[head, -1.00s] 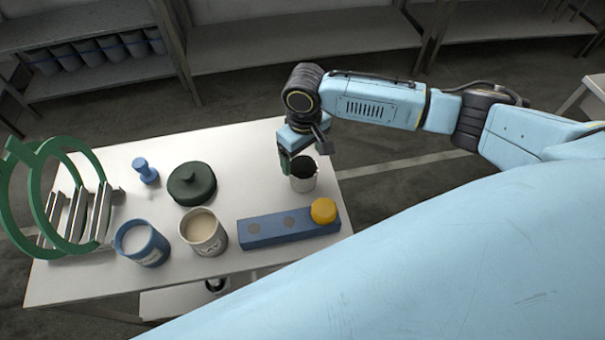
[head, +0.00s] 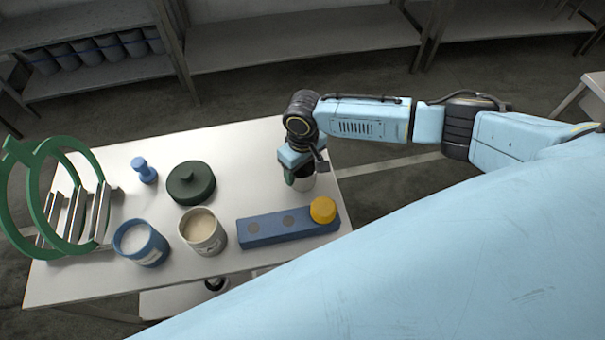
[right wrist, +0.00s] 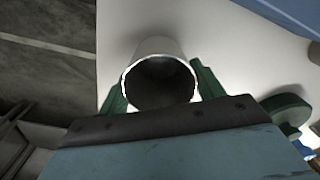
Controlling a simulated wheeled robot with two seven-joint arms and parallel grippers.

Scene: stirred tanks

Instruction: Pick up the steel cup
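The steel cup (head: 304,183) stands upright near the right edge of the white table, mostly hidden behind my right gripper (head: 298,180) in the head view. In the right wrist view the cup (right wrist: 160,50) shows its bright rim and dark inside. The green fingers of my right gripper (right wrist: 160,88) stand on either side of the cup, parted around it. A small gap seems to show at the left finger; contact on the right is unclear. My left gripper is not in view.
A blue block (head: 270,230) with a yellow knob (head: 323,210) lies in front of the cup. A cream-filled cup (head: 203,236), a blue cup (head: 141,247), a dark green lid (head: 191,185), a blue peg (head: 144,170) and a green ring rack (head: 25,215) stand further left.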

